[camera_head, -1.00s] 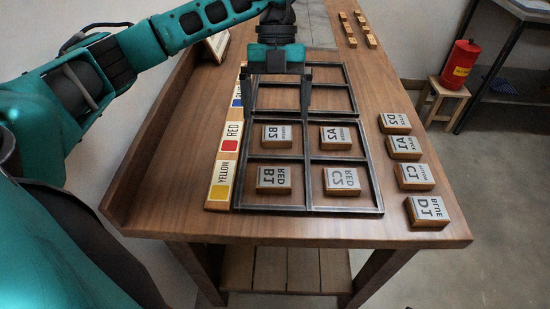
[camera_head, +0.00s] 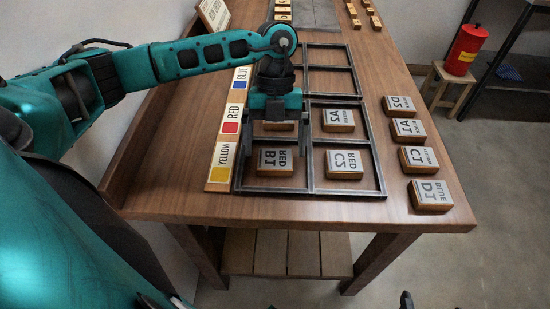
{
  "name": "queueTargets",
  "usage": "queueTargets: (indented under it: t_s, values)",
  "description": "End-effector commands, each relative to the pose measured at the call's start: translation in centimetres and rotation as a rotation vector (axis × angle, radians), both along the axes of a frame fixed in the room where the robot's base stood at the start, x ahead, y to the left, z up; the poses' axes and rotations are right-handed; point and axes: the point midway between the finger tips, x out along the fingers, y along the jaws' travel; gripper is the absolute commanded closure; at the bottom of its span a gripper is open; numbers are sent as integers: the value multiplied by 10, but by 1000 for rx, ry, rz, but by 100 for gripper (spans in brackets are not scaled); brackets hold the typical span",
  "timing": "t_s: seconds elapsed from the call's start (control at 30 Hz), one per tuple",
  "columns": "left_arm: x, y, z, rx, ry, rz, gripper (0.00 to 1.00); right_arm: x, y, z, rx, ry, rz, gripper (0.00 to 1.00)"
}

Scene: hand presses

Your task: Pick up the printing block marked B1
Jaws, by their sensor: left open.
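The printing block marked B1 (camera_head: 275,161), labelled RED in mirrored letters, lies in the near-left compartment of the black grid tray (camera_head: 345,193). My left gripper (camera_head: 277,148) is open and empty, pointing down just behind and above B1. Its two fingers are spread about as wide as the block, one towards each side. I cannot tell whether they touch anything. Block B2 (camera_head: 275,126), in the compartment behind, is mostly hidden by the gripper. My right gripper is not clearly seen; small dark tips at the bottom edge cannot be identified.
Block C2 (camera_head: 344,163) lies right of B1, with A2 (camera_head: 338,120) behind it. Blocks D1 (camera_head: 430,195), C1 (camera_head: 418,159), A1 (camera_head: 408,130) and D2 (camera_head: 399,106) line the table's right side. A colour strip (camera_head: 223,152) borders the tray's left. The far compartments look empty.

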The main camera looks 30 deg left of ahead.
Motion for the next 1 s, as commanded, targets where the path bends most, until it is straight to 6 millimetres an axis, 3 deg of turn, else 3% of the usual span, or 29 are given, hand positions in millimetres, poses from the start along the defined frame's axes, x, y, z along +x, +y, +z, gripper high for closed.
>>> queueTargets:
  t_s: [0.33, 0.9, 1.0]
  values:
    - [-3, -2, -8, -1, -1, -1, 2, 3, 1, 2, 4, -6, 1, 1]
    - [-3, -2, -7, -1, -1, -1, 56, 3, 3, 3, 11, -9, -4, 1]
    - [-2, -2, -7, -2, -1, 0, 59, 3, 3, 3, 11, -9, -4, 1]
